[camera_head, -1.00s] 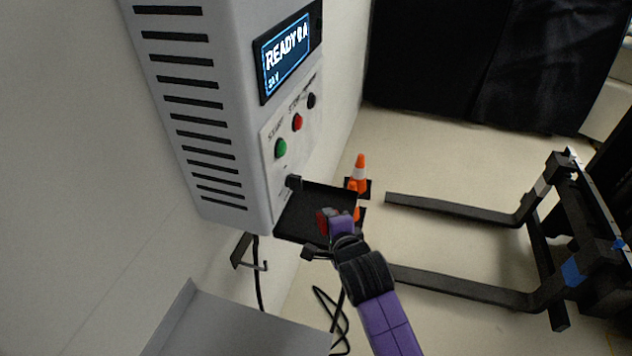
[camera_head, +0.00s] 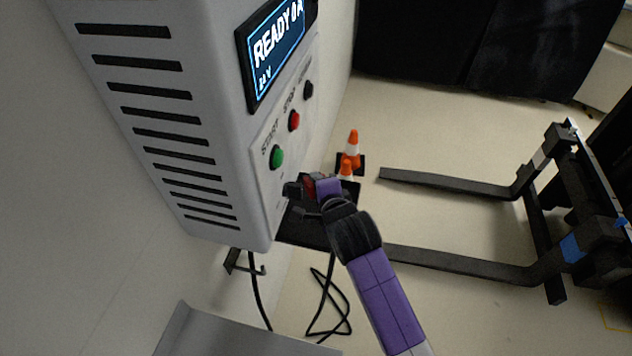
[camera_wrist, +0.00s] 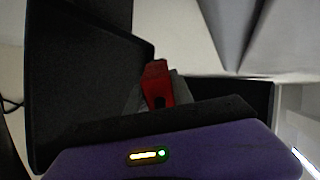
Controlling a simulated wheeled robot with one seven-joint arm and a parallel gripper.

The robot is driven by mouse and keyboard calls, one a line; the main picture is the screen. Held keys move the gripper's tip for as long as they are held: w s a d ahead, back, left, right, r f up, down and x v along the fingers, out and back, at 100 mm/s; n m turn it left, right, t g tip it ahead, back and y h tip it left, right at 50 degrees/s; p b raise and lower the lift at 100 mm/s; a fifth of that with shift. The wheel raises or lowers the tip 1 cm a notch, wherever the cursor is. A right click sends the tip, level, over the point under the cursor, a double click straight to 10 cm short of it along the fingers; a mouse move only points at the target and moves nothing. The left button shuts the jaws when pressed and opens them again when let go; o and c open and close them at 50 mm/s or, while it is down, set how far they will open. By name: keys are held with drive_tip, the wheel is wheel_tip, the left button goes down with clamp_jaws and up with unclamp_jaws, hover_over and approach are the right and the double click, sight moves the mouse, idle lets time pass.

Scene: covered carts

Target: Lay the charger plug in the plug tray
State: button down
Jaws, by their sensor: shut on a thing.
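I cannot tell whether the plug is still seated in the panel. The plug tray (camera_head: 300,232) is a shallow black tray sticking out below the panel, partly hidden behind my gripper and arm.
The grey charger cabinet (camera_head: 165,120) stands close on the left, with a lit display (camera_head: 275,48). A black cable (camera_head: 332,300) hangs below the tray. Orange cones (camera_head: 352,150) stand on the floor behind. Black forks (camera_head: 460,262) reach in from the right.

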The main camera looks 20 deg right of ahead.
drive_tip(key=shift+f+b, duration=2.15)
drive_tip(key=shift+f, duration=0.9)
drive_tip(key=shift+f+b, duration=0.35)
drive_tip(key=shift+f, duration=0.05)
drive_tip(key=c, duration=1)
unclamp_jaws()
drive_tip(key=shift+c, duration=0.2)
drive_tip(key=shift+f, duration=0.1)
drive_tip(key=shift+s+f, duration=0.2)
drive_tip(key=v, duration=0.3)
drive_tip(key=b+v, duration=0.1)
drive_tip(key=v, duration=0.3)
drive_tip(key=shift+w+r, duration=0.2)
drive_tip(key=shift+s+a+r, duration=0.1)
drive_tip(key=shift+s+r, duration=0.25)
drive_tip(key=shift+r, duration=0.05)
